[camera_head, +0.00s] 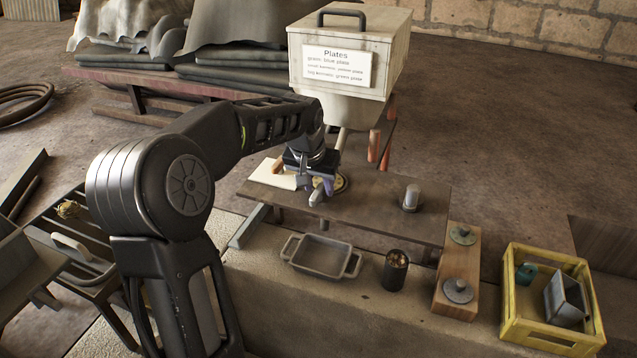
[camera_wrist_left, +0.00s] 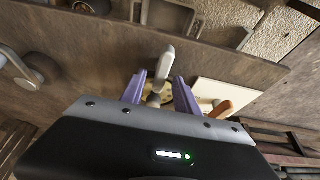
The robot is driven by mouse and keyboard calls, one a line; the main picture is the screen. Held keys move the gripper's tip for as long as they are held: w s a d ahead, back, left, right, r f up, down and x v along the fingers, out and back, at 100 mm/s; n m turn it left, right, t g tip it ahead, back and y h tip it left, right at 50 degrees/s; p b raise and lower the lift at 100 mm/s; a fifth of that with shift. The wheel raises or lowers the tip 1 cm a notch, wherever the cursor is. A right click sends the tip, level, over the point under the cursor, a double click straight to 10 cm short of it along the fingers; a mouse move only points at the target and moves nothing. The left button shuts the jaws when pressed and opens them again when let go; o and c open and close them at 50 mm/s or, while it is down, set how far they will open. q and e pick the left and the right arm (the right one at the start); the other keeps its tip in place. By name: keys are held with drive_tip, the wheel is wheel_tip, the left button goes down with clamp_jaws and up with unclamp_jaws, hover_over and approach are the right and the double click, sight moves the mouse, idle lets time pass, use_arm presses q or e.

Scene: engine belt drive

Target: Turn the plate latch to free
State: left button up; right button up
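My left gripper (camera_head: 322,188) is low over the wooden bench, beside a round brass-coloured plate (camera_head: 342,182). In the left wrist view, its two purple fingers (camera_wrist_left: 160,78) are apart. A pale grey lever (camera_wrist_left: 164,66), which looks like the plate latch, shows between and beyond the fingertips. A small round knob (camera_wrist_left: 154,99) is between the fingers, and the spotted brass plate (camera_wrist_left: 172,88) is partly hidden behind them. Contact between fingers and lever cannot be told. My right gripper is in neither view.
A hopper box (camera_head: 348,50) with a "Plates" sign stands behind. A white sheet (camera_head: 270,174) lies left on the bench (camera_head: 380,212), a clear-topped jar (camera_head: 411,198) right. In front are a grey pan (camera_head: 322,256), a dark cup (camera_head: 395,271) and a yellow crate (camera_head: 508,300).

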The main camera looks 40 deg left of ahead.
use_arm(q)
drive_tip(key=shift+c, duration=0.4)
clamp_jaws()
